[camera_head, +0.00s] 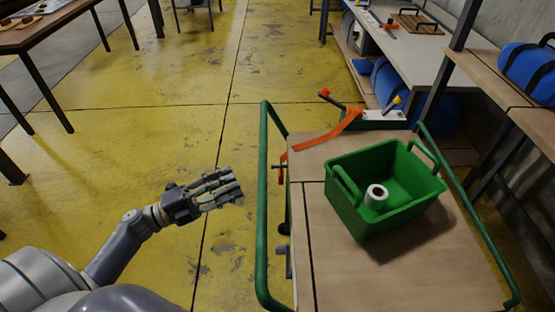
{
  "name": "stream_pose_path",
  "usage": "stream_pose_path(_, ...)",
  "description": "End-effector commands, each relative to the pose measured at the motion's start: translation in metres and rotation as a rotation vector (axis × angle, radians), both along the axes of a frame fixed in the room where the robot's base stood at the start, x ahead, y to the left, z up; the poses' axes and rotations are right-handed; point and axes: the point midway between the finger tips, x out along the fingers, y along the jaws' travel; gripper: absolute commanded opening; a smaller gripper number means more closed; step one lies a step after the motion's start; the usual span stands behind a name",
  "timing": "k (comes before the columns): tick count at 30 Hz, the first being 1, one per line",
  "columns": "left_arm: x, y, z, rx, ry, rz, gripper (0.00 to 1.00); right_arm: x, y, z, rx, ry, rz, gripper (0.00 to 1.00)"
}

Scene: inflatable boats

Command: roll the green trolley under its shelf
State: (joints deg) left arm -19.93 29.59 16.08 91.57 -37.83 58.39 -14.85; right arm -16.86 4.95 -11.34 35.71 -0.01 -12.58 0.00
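The green trolley (335,256) has a wooden deck and green tube rails, and stands in the lower right of the head view. A green crate (355,222) on its deck holds a white roll (376,196). My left gripper (238,188) is just left of the trolley's left green rail (262,200), apart from it, with its fingers spread and nothing between them. My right gripper is out of view. A wooden shelf (486,72) with a dark frame stands right of the trolley. I cannot tell whether it is the trolley's own shelf.
A blue roll (530,70) lies on the right shelf. A table (40,38) stands at upper left. The yellow floor left of the trolley is clear.

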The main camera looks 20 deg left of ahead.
Motion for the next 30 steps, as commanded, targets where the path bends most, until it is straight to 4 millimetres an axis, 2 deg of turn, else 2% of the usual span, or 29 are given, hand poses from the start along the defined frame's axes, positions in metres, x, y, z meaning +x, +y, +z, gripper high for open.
stream_pose_path(8, 0.036, -0.031, 0.012, -0.007, -0.001, 0.002, 0.40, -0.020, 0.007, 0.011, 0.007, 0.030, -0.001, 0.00)
stream_pose_path(16, 0.068, -0.058, 0.018, -0.007, 0.002, 0.003, 0.40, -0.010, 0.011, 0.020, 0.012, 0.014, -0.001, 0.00)
stream_pose_path(21, 0.076, -0.066, 0.018, -0.007, 0.003, 0.004, 0.40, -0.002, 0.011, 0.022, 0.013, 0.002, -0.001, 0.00)
stream_pose_path(29, 0.077, -0.066, 0.018, -0.006, 0.003, 0.004, 0.40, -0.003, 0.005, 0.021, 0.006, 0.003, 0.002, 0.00)
stream_pose_path(30, 0.077, -0.066, 0.018, -0.006, 0.003, 0.004, 0.35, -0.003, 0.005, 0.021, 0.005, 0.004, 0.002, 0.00)
